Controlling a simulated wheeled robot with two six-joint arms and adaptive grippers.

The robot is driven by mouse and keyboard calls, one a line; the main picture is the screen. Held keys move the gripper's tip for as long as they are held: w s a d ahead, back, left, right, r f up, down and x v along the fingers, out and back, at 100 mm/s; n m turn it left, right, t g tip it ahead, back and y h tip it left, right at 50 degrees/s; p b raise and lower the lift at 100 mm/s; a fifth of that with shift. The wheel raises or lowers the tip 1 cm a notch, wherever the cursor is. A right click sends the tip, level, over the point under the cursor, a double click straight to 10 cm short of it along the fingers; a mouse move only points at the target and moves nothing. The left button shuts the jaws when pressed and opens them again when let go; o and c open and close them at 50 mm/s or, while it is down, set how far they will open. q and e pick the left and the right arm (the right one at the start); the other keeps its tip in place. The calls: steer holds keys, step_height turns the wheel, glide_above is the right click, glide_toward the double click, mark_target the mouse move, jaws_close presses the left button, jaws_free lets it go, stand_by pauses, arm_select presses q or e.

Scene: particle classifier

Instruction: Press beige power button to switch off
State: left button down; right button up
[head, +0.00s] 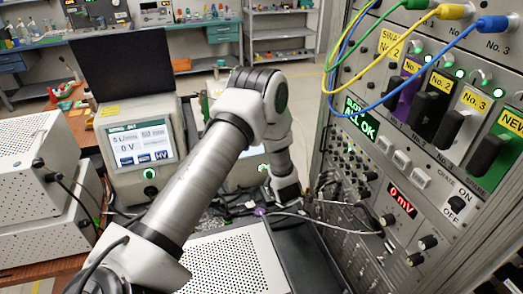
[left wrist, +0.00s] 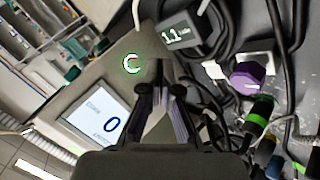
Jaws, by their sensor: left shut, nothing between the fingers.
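In the left wrist view, a round power button with a lit green ring (left wrist: 132,64) sits on a grey-beige instrument panel (left wrist: 103,72), near a screen (left wrist: 103,115) reading 0. My left gripper (left wrist: 160,82) is shut and empty, its tips just beside the button in the picture; I cannot tell whether they touch the panel. In the head view my left gripper (head: 292,197) is low, past the bent elbow. A green-lit button (head: 263,168) shows behind my forearm on a partly hidden instrument. Another green-lit button (head: 150,174) is on the beige 0 V instrument (head: 118,182). My right gripper is not in view.
A rack panel (head: 385,150) with switches and blue, yellow and green cables stands at the right. Dark cables, a purple knob (left wrist: 247,76) and a small 1.1 display (left wrist: 178,33) lie close to the gripper. A perforated white box (head: 235,262) is in front.

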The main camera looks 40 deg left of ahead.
mark_target(263, 169)
arm_select(q)
steer(key=f, duration=0.2)
steer(key=f+b, duration=0.1)
steer(key=shift+w+a, duration=0.25)
steer(key=shift+a, duration=0.05)
steer(key=shift+s+d+f+b, duration=0.15)
steer(key=shift+d+f+b, duration=0.1)
steer(key=shift+b, duration=0.6)
steer(key=shift+s+d+r, duration=0.1)
steer(key=shift+d+r, duration=0.05)
steer(key=shift+r, duration=0.05)
steer(key=shift+a+f, duration=0.2)
steer(key=shift+a, duration=0.1)
steer(key=shift+w+a+r, duration=0.2)
steer(key=shift+w+a, duration=0.15)
steer(key=shift+a, duration=0.15)
steer(key=w+a, duration=0.2)
steer(key=a, duration=0.1)
steer(key=w+a+p, duration=0.1)
steer(key=a, duration=0.1)
steer(key=shift+a+f, duration=0.15)
steer(key=shift+a, duration=0.05)
steer(key=shift+w+a, duration=0.25)
steer(key=shift+a, duration=0.35)
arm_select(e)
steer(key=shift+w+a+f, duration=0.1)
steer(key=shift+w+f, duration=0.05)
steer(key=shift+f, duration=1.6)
arm_select(q)
steer(key=shift+a, duration=0.15)
